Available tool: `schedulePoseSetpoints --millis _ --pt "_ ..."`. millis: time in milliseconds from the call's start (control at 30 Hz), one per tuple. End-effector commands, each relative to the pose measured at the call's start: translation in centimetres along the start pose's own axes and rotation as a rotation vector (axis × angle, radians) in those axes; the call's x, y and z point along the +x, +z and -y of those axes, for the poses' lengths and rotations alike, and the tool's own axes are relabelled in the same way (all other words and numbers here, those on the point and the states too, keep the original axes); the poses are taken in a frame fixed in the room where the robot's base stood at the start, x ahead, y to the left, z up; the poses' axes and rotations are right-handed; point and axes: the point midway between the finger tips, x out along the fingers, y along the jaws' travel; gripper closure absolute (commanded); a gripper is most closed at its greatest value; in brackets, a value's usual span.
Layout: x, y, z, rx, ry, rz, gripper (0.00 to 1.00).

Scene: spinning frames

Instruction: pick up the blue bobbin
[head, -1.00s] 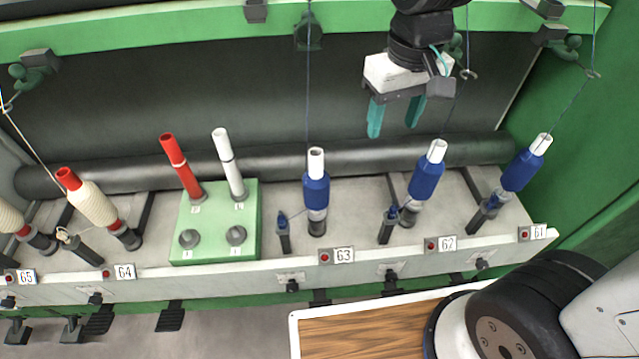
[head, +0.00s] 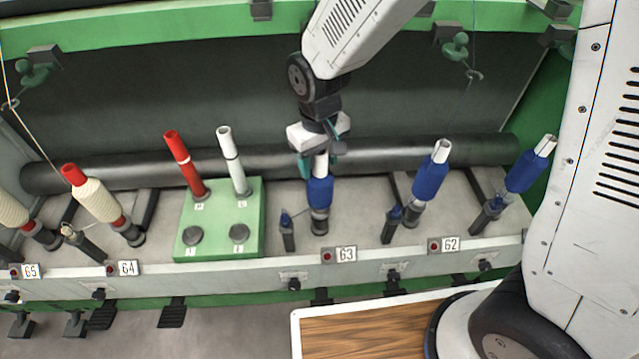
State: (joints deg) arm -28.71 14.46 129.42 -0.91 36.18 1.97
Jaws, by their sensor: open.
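Three blue bobbins on white tubes stand on spindles along the machine. One blue bobbin (head: 320,192) is above label 63, another blue bobbin (head: 430,180) is above label 62, and a third blue bobbin (head: 525,172) is at the far right. My gripper (head: 318,165) points down over the bobbin at 63, with its teal fingers around or beside the top of its white tube. The wrist partly hides the fingers and the tube top, so I cannot tell whether they touch.
A green block (head: 250,215) left of that bobbin holds a red tube (head: 184,163) and a white tube (head: 233,162). Cream bobbins (head: 99,201) stand farther left. A dark roller (head: 385,157) runs behind, and a green rail (head: 180,25) crosses above.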

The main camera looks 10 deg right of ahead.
Motion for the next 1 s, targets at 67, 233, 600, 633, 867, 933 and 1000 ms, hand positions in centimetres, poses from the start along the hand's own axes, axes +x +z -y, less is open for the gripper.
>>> schedulePoseSetpoints --millis 67,233,600,633,867,933,1000 --pt "1.0 0.0 0.0 -0.001 0.000 0.002 0.46" --pt "1.7 0.0 0.0 -0.001 0.000 -0.001 0.46" --pt "2.0 0.3 0.1 -0.001 0.000 0.008 1.00" --pt "2.0 0.3 0.1 -0.002 0.000 0.008 1.00" --pt "2.0 0.2 0.1 -0.002 0.000 0.005 1.00" --pt "1.9 0.2 0.1 -0.002 0.000 0.005 1.00" --pt "1.8 0.2 0.1 -0.002 0.000 0.004 1.00"
